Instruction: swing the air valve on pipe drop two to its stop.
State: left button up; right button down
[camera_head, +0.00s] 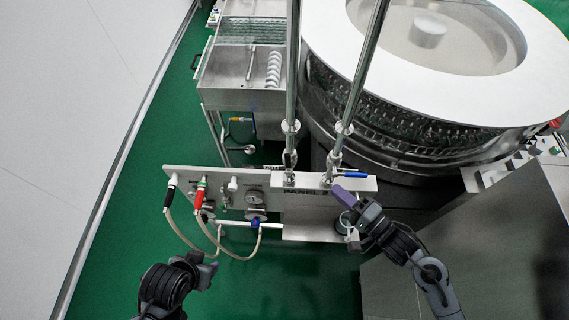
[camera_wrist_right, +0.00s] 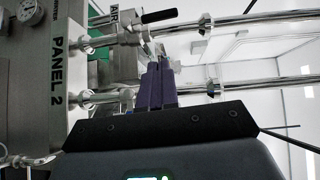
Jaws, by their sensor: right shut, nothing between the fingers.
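Two vertical steel pipes come down to the PANEL 2 box (camera_head: 270,186), a left pipe (camera_head: 292,75) and a right pipe (camera_head: 362,70). A valve lever with a blue handle (camera_head: 354,174) sits at the foot of the right pipe and points right, across the pipe. In the right wrist view a dark lever (camera_wrist_right: 160,15) stands out near an "AIR" label. I cannot read which pipe is numbered two. My right gripper (camera_head: 342,194), with purple fingers, is shut and empty just below the blue handle; contact is unclear. My left gripper (camera_head: 207,261) is low left, its fingers unclear.
Red (camera_head: 199,196) and black (camera_head: 171,190) hose fittings and a gauge (camera_head: 254,196) sit on the panel's left. The round washer (camera_head: 410,110) stands behind, right. A grey cabinet (camera_head: 480,250) fills the lower right. Green floor (camera_head: 120,220) is clear at left.

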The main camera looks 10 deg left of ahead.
jog(key=b, duration=1)
send_near(288, 164)
jog(key=shift+w+a+r, duration=0.55)
jog(key=shift+w+a, duration=1.25)
jog(key=shift+w, duration=0.85)
pick_arm(q)
notch_tip(288, 164, down, 11)
jog(key=shift+s+d, duration=0.25)
jog(key=shift+s, duration=0.2)
